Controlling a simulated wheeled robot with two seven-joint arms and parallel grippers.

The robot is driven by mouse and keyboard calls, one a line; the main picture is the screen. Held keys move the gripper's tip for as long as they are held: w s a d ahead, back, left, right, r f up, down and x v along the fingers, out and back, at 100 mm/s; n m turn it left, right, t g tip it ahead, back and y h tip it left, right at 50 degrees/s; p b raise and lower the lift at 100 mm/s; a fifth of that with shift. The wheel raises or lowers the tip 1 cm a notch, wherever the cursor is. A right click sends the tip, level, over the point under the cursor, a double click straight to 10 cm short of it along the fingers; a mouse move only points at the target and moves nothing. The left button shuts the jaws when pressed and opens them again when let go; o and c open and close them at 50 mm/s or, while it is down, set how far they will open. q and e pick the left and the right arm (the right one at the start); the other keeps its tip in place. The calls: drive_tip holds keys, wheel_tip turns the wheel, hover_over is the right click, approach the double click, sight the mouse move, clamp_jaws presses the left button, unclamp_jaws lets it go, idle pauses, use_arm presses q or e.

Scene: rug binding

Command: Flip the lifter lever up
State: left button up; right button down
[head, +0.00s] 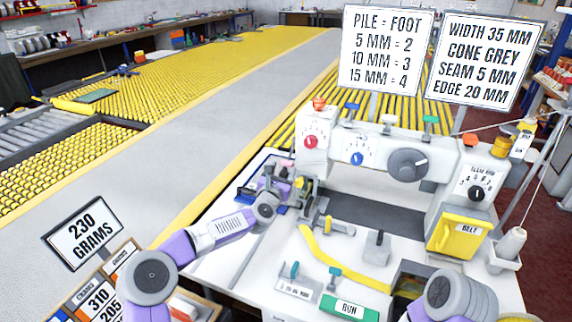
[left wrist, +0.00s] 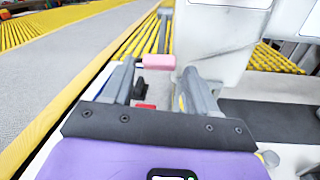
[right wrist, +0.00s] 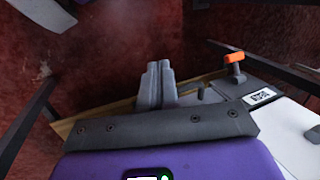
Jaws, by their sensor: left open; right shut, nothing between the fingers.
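A small lever with a pink handle (left wrist: 159,62), which looks like the lifter lever, sits beside the white sewing head (left wrist: 222,40) in the left wrist view. The handle lies roughly level, just beyond and between the fingertips of my left gripper (left wrist: 163,80). The gripper is open, and I cannot tell if it touches the handle. In the head view a pink part (head: 284,189) shows by the left end of the sewing head (head: 313,142). My right gripper (right wrist: 157,80) is shut and empty, low over the red floor beside a table edge.
An orange-topped lever (right wrist: 235,58) stands on the table corner near my right gripper. A yellow strip (head: 340,268), a green RUN plate (head: 348,309) and a grey block (head: 377,247) are on the white table. Signs (head: 385,50) stand behind the machine.

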sight(286, 164)
use_arm(q)
drive_tip(key=shift+x, duration=2.05)
drive_tip(key=shift+c, duration=0.4)
